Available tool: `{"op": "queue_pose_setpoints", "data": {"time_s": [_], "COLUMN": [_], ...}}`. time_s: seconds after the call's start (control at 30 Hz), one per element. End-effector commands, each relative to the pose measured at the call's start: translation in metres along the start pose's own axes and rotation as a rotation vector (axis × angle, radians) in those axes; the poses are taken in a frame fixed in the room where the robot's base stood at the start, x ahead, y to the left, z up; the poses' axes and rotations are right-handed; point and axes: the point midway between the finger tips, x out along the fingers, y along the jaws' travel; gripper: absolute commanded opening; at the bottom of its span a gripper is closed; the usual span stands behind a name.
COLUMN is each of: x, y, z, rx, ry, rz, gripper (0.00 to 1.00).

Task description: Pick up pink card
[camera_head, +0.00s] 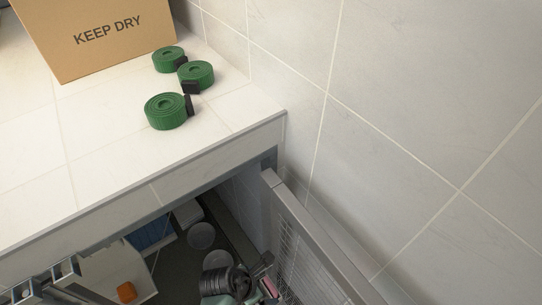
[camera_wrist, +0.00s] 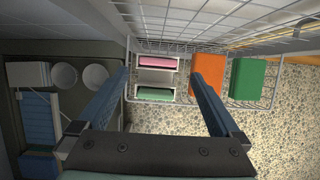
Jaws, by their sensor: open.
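The pink card (camera_wrist: 157,64) shows in the wrist view as a thin pink strip in a white holder in a wire basket. A small pink patch at the bottom of the head view (camera_head: 270,287), beside my arm, may be the same card. My gripper (camera_wrist: 160,77) is open, with its two blue-grey fingers reaching toward the basket. The pink card lies between the fingertips in the picture, with nothing held. How far the fingertips are from it is hard to tell. A green card (camera_wrist: 155,97) sits in the holder just below the pink one.
An orange box (camera_wrist: 208,62) and a green box (camera_wrist: 247,80) stand right of the card. The wire basket (camera_wrist: 128,85) hangs by a mesh door (camera_head: 318,245). White round containers (camera_wrist: 64,75) are at left. Green coiled straps (camera_head: 166,111) and a cardboard box (camera_head: 95,40) rest on the counter above.

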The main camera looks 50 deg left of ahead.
Motion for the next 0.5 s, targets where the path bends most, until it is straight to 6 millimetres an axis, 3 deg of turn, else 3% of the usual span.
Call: {"op": "queue_pose_setpoints", "data": {"time_s": [0.33,0.5], "x": [0.045,0.053], "y": [0.003,0.003], "z": [-0.001,0.0], "rx": [0.002,0.001], "ry": [0.0,0.0], "rz": [0.001,0.002], "gripper": [1.0,1.0]}}
